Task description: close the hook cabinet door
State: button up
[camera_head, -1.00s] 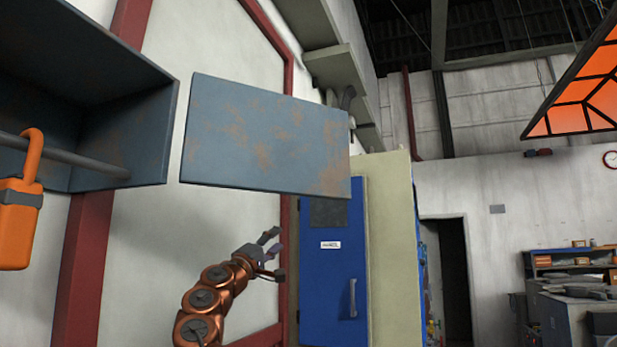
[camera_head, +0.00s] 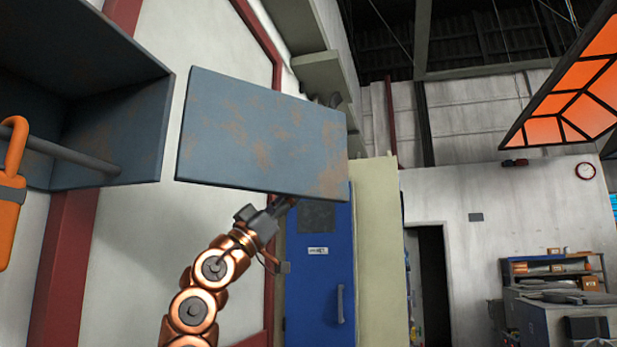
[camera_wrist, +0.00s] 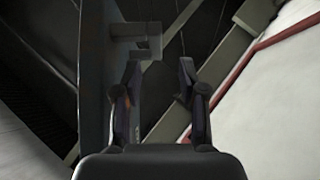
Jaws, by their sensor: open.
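The hook cabinet (camera_head: 92,142) is a grey-blue open box at the upper left of the head view. Its door (camera_head: 262,135), a grey-blue panel with rusty patches, stands swung open to the right of the box. My gripper (camera_head: 283,203) is at the door's lower edge, and its fingertips are partly hidden behind the panel. In the wrist view my gripper (camera_wrist: 160,85) is open, with a dark panel edge (camera_wrist: 93,90) along its left side and a grey block-like piece (camera_wrist: 135,38) ahead. I cannot tell whether the fingers touch the door.
An orange padlock-shaped thing (camera_head: 12,195) hangs from a rod (camera_head: 75,153) in the cabinet. A blue locker (camera_head: 320,275) stands behind my gripper. An orange-lit panel (camera_head: 572,88) hangs at the upper right. The wall (camera_head: 130,270) below the cabinet is clear.

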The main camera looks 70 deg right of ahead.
jog(key=shift+s+p+x, duration=0.15)
jog(key=shift+p+x, duration=0.95)
jog(key=shift+x, duration=0.85)
jog(key=shift+s+p+x, duration=0.1)
jog(key=shift+p+x, duration=1)
jog(key=shift+x, duration=0.8)
jog(key=shift+a, duration=0.1)
grip_shut()
